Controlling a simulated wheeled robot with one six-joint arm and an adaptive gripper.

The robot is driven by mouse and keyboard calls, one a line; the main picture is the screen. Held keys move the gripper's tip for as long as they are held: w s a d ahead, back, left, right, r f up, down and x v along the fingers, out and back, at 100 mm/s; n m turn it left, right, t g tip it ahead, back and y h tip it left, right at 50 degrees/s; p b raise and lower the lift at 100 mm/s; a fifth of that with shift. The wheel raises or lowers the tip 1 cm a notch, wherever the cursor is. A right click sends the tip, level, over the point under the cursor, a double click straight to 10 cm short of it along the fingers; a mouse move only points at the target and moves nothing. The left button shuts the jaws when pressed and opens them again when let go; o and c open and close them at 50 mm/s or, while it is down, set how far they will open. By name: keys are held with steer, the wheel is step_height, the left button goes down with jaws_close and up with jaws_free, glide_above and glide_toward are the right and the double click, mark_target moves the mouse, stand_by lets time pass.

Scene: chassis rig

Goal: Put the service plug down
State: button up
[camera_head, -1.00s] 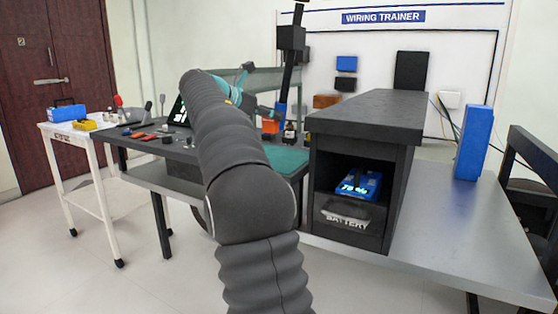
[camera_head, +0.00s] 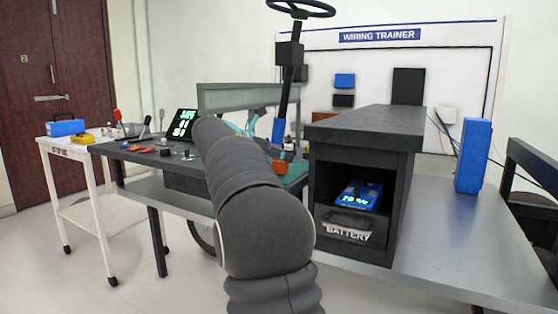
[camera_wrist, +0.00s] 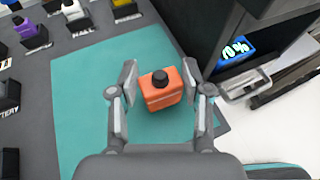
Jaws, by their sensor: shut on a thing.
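The orange service plug (camera_wrist: 162,97) with a black knob on top is between the two fingers of my gripper (camera_wrist: 160,88) in the wrist view. My gripper is shut on it, with one finger at each side. The plug is upright over the teal mat (camera_wrist: 88,110); I cannot tell whether its base touches the mat. In the head view the orange plug (camera_head: 279,166) shows just beyond my arm, low over the mat (camera_head: 297,174). My arm hides most of my gripper there.
A dark cabinet (camera_head: 365,135) with a blue battery unit (camera_head: 358,195) in its bay stands right of the mat. Several coloured blocks, among them a purple one (camera_wrist: 33,35), line the mat's far left. A steering column (camera_head: 287,85) rises behind. Mat left of the plug is clear.

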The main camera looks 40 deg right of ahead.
steer(key=shift+f, duration=0.3)
steer(key=o, duration=1.2)
steer(key=shift+c, duration=0.2)
steer(key=shift+r, duration=0.1)
steer(key=shift+r, duration=0.15)
steer(key=p+v, duration=0.2)
steer(key=v, duration=1)
steer(key=shift+s, duration=0.1)
